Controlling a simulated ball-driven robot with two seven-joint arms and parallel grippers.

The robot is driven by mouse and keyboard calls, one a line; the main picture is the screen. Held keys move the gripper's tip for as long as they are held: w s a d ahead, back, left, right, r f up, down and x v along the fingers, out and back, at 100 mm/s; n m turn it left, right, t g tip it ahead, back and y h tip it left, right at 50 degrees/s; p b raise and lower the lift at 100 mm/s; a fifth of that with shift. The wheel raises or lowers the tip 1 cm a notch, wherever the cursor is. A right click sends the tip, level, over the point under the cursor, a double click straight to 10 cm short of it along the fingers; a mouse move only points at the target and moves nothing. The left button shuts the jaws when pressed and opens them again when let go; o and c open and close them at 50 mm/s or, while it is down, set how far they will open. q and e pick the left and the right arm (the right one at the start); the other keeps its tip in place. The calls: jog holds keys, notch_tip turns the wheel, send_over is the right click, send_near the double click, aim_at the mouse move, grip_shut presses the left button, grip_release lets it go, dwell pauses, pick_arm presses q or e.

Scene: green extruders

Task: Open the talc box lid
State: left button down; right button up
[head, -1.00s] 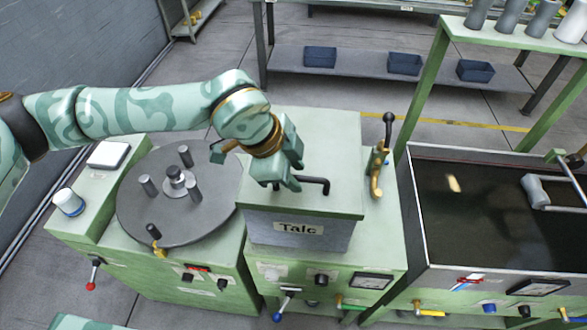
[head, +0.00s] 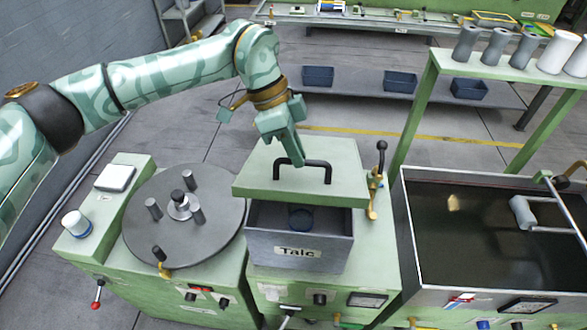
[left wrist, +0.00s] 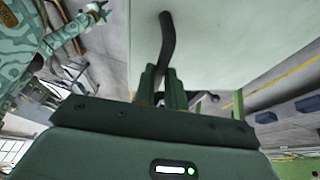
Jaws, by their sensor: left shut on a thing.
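The grey talc box (head: 320,252), labelled "Talc", stands on the green machine in the middle of the head view. Its light green lid (head: 335,190) is raised above the box and slightly tilted, leaving the front of the interior visible with a dark round thing (head: 301,218) inside. My left gripper (head: 297,160) is shut on the left part of the black lid handle (head: 318,165). In the left wrist view, the fingers (left wrist: 163,85) close around the handle (left wrist: 167,40) against the pale lid (left wrist: 235,35). A small patterned gripper (left wrist: 93,14), apparently my right one, shows far off there.
A round turntable with upright pegs (head: 150,235) stands left of the box. A brass tap with a black knob (head: 375,185) is close on the right.

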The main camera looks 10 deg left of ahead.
pick_arm(q)
jog(key=w+r+p, duration=0.1)
jog(key=w+r, duration=0.3)
jog(key=r, duration=0.1)
jog(key=shift+w+p, duration=0.2)
jog(key=shift+p, duration=0.2)
jog(key=shift+a, duration=0.1)
jog(key=c, duration=1.7)
grip_release()
jog(key=shift+c, duration=0.2)
jog(key=shift+o, duration=1.4)
jog(key=shift+w, duration=0.15)
